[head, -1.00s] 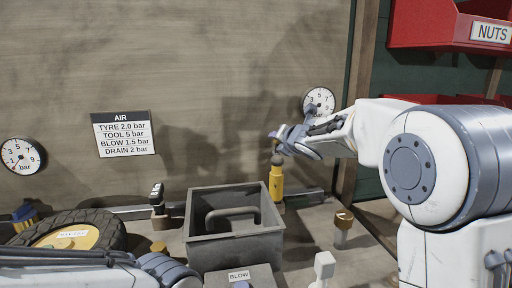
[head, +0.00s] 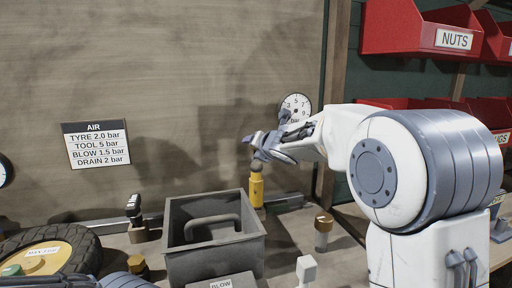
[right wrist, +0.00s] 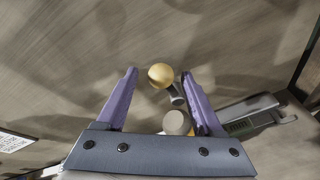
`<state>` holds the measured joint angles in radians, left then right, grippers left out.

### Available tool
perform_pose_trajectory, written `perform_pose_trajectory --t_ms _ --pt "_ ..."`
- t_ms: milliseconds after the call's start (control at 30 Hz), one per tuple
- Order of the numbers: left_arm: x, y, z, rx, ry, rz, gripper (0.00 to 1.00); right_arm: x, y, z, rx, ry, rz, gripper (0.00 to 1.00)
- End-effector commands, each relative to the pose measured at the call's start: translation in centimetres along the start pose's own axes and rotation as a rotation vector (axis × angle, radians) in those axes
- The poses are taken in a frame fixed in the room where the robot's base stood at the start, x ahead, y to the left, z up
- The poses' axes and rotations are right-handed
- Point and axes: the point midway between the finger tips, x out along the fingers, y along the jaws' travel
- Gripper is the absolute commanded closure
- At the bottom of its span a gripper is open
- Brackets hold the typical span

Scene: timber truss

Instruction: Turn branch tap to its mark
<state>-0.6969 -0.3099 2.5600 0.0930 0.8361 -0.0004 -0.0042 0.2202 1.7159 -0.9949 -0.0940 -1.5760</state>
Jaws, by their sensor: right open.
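A yellow upright fitting (head: 256,190) with a round knob on top stands behind the grey box, by the wall; it may be the branch tap. My right gripper (head: 264,146) is just above it. In the right wrist view a brass ball (right wrist: 161,75) shows between the open fingers of the right gripper (right wrist: 160,88), with gaps on both sides. A pale round cap (right wrist: 177,122) shows below the ball. I cannot make out a mark. A gauge (head: 295,108) on the wall is partly hidden by my right gripper.
An open grey box (head: 213,264) stands in front of the fitting. A black-handled fitting (head: 135,212) is left of it, a brass-capped post (head: 323,228) right. A tyre (head: 80,250) lies at left, below an AIR sign (head: 96,144). Red bins (head: 425,30) hang upper right.

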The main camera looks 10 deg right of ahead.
Motion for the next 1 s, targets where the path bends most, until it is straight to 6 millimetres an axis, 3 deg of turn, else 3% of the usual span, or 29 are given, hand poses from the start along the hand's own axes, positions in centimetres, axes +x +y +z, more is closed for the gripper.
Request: perform_pose_trajectory --t_ms 167,600,1000 --pt "-0.1 0.0 0.0 0.000 0.000 0.000 0.50 -1.3 0.1 0.2 0.000 -0.002 0.001 0.31" --pt "-1.5 0.1 -0.1 0.000 0.000 0.000 0.50 -9.3 0.1 0.2 -0.001 -0.001 0.000 0.31" --pt "-1.7 0.1 -0.1 0.000 0.000 0.000 0.50 -10.5 0.0 -0.1 -0.001 0.001 0.000 0.31"
